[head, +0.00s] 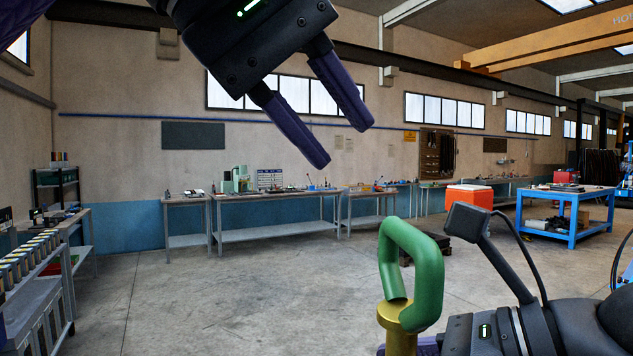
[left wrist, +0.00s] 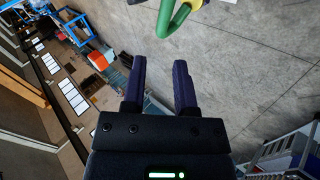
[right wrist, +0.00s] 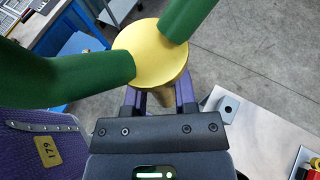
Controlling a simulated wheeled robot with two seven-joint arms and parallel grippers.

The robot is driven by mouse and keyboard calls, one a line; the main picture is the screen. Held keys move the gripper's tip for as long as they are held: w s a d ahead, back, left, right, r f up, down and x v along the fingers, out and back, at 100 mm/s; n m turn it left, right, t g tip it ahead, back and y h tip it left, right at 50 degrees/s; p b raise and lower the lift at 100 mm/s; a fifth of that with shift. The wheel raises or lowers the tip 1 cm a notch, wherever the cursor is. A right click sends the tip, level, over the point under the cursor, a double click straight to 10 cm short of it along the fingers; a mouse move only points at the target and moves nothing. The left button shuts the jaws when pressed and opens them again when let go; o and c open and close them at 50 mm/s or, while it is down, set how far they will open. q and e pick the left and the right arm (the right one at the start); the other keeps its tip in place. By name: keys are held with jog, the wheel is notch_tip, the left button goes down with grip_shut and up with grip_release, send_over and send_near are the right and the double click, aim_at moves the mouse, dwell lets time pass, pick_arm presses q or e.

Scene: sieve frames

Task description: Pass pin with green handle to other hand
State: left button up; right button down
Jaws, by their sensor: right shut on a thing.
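The pin has a green loop handle (head: 425,278) on a brass-coloured body (head: 400,325). It stands roughly upright at the lower right of the head view. My right gripper (right wrist: 160,100) is shut on the brass body below its round yellow top (right wrist: 155,52); the green handle rises from that top (right wrist: 70,85). My left gripper (head: 345,145) is open and empty, high up and to the left of the pin, its purple fingers apart. In the left wrist view the green handle (left wrist: 180,18) is at the top edge, beyond the fingertips (left wrist: 160,75) and not touching them.
Grey workbenches (head: 275,194) line the far wall. An orange cooler (head: 469,196) and a blue table (head: 565,205) stand at the right. A rack (head: 32,290) is at the left. The right wrist view shows a light tabletop (right wrist: 250,140) below. Air between the grippers is clear.

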aim_at(394, 224)
pick_arm(q)
jog(key=shift+t+y, duration=0.3)
jog(key=x, duration=1.1)
jog(key=shift+s, duration=0.1)
jog(key=shift+c, duration=0.2)
grip_shut()
dwell(0.5)
